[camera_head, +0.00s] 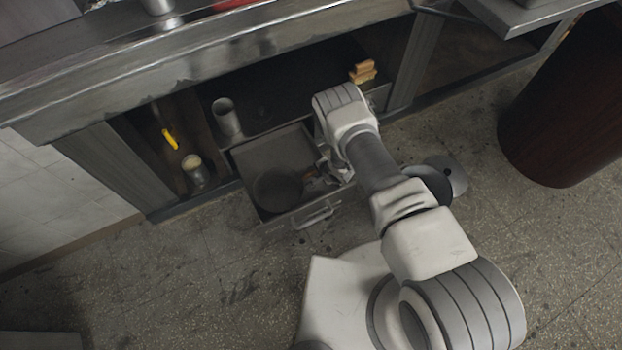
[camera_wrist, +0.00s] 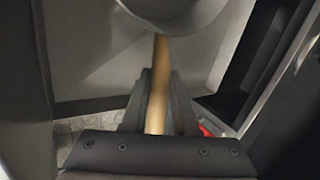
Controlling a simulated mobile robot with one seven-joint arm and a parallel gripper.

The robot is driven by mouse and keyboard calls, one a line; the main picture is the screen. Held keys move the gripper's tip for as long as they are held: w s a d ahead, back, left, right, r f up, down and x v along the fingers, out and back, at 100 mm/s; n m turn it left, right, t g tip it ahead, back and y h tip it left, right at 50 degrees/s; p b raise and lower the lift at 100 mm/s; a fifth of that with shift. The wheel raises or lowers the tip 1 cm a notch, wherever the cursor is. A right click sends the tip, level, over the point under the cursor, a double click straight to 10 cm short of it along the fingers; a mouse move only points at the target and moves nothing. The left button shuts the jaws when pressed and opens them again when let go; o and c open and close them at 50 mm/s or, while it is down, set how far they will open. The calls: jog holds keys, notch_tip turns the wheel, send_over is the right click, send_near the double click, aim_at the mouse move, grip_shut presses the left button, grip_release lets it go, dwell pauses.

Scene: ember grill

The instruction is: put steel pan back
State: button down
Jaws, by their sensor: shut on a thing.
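The steel pan shows in the wrist view as a grey rounded body (camera_wrist: 175,8) at the top edge, with a straight wooden handle (camera_wrist: 159,85). My gripper (camera_wrist: 159,98) is shut on the handle, one dark finger on each side. In the head view, a dark round pan (camera_head: 278,188) is in the open drawer (camera_head: 255,151), near its front left. My gripper (camera_head: 325,172) is at the drawer's right side, partly hidden by my arm. Whether the pan rests on the drawer floor or hangs just above it I cannot tell.
A metal cup (camera_head: 226,117) stands behind the drawer. A light-topped jar (camera_head: 194,171) and a yellow item (camera_head: 169,139) are in the left compartment. Wooden blocks (camera_head: 363,71) lie on the shelf at right. A dark barrel (camera_head: 562,105) stands far right.

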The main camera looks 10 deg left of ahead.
notch_tip(320, 180, down, 4)
jog(key=shift+a+r+b, duration=0.1)
jog(key=shift+b, duration=0.7)
jog(key=shift+r, duration=0.1)
jog(key=c, duration=0.7)
grip_release()
jog(key=p+v, duration=0.5)
jog(key=v, duration=0.7)
